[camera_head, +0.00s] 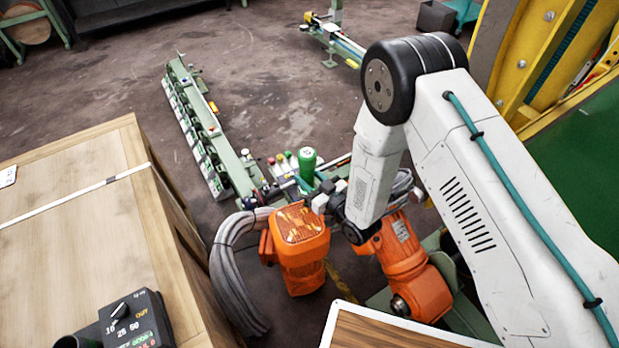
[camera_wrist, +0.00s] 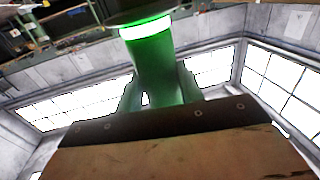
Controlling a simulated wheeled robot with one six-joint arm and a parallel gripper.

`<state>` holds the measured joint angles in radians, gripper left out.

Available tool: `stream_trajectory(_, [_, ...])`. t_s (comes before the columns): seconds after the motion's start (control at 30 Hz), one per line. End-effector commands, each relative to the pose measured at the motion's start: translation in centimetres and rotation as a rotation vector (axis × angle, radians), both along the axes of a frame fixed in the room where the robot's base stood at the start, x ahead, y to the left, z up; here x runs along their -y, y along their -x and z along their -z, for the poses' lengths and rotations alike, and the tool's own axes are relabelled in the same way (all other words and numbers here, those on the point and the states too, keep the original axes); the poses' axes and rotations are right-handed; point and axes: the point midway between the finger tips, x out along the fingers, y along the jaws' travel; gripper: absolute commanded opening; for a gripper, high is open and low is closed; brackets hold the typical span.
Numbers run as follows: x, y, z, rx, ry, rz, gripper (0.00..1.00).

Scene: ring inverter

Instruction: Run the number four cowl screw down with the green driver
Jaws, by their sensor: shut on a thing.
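The green driver (camera_head: 307,163) is a green cylinder, roughly upright near the middle of the head view. In the wrist view the green driver (camera_wrist: 155,70) rises from the middle, with a bright white-green ring around its top. My gripper (camera_wrist: 160,94) has a teal-green finger on each side of it and is shut on it. In the head view my gripper (camera_head: 318,184) is small and partly hidden among the fittings. I cannot make out the number four cowl screw or the cowl in either view.
A long green rail (camera_head: 205,125) with several small units runs back at left of centre. A wooden crate (camera_head: 75,190) fills the left, bearing a black control box (camera_head: 136,320). A yellow frame (camera_head: 540,50) stands at right. Open floor (camera_head: 260,60) lies behind.

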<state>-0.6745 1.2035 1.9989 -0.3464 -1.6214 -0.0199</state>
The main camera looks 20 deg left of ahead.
Motion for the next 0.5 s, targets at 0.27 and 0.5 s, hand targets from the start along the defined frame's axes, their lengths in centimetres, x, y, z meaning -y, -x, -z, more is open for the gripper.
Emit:
stream_trajectory(0.27, [0.0,0.0,-1.3,0.0,0.0,0.0,0.08])
stream_trajectory(0.5, [0.0,0.0,-2.7,0.002,-0.002,0.0,0.08])
